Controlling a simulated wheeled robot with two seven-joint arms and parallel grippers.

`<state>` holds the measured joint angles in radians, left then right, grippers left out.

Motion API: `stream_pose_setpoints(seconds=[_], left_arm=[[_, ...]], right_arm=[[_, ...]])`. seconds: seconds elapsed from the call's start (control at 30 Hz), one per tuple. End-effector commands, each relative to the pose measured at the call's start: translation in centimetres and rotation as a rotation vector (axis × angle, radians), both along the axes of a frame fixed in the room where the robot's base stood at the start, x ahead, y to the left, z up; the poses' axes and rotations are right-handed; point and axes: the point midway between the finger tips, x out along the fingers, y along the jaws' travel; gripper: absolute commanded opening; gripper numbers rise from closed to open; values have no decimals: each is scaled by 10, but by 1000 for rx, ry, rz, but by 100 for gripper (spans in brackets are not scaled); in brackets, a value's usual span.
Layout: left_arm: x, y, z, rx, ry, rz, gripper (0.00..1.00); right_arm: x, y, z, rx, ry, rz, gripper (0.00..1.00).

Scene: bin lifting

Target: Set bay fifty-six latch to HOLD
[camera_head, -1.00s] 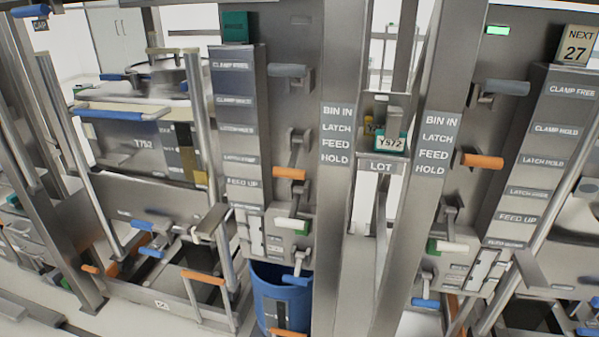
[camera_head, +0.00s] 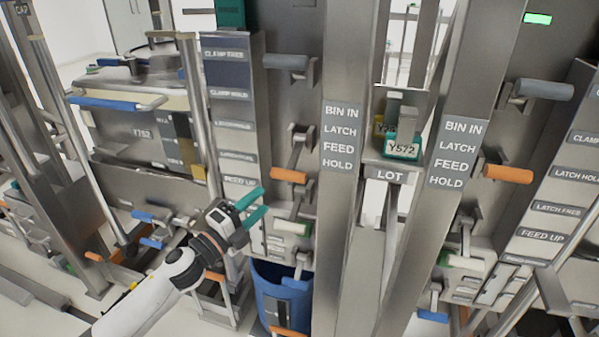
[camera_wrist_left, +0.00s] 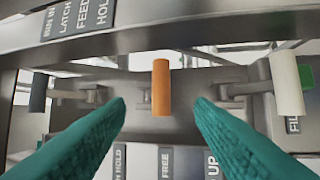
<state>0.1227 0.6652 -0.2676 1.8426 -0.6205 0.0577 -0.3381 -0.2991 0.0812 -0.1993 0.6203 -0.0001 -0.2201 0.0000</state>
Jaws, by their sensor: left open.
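On the left panel, an orange-gripped lever (camera_head: 289,175) sits between a grey-gripped lever (camera_head: 285,62) above and a white-gripped lever (camera_head: 292,228) below. A label strip (camera_head: 229,122) beside them carries clamp, latch and feed words; a bay number fifty-six is not readable. My left gripper (camera_head: 263,201) is open and empty, below and left of the orange lever. In the left wrist view the orange grip (camera_wrist_left: 161,88) stands ahead, framed between the open teal fingertips (camera_wrist_left: 160,104), with no visible contact. My right gripper does not show.
A post with a BIN IN, LATCH, FEED, HOLD plate (camera_head: 342,138) stands right of the levers. A LOT holder with a Y572 tag (camera_head: 402,147) is beyond it. A similar panel has another orange lever (camera_head: 508,174). A blue bin (camera_head: 283,297) is below.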

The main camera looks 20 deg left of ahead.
Motion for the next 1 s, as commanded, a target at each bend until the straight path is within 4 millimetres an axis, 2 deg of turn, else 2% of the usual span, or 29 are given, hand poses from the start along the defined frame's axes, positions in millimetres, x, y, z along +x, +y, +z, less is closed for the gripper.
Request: stream_pose_setpoints(seconds=[0.17,0.4,0.6,0.8,1.0], left_arm=[[23,-10,8,-3,-2,1,49],[68,-30,16,-6,1,3,49],[93,-42,19,-6,3,2,49],[103,-47,20,-4,4,2,49],[104,-47,20,-4,4,2,49]], right_arm=[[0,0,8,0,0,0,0],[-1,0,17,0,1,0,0],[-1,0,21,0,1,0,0],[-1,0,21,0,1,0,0],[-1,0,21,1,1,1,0]])
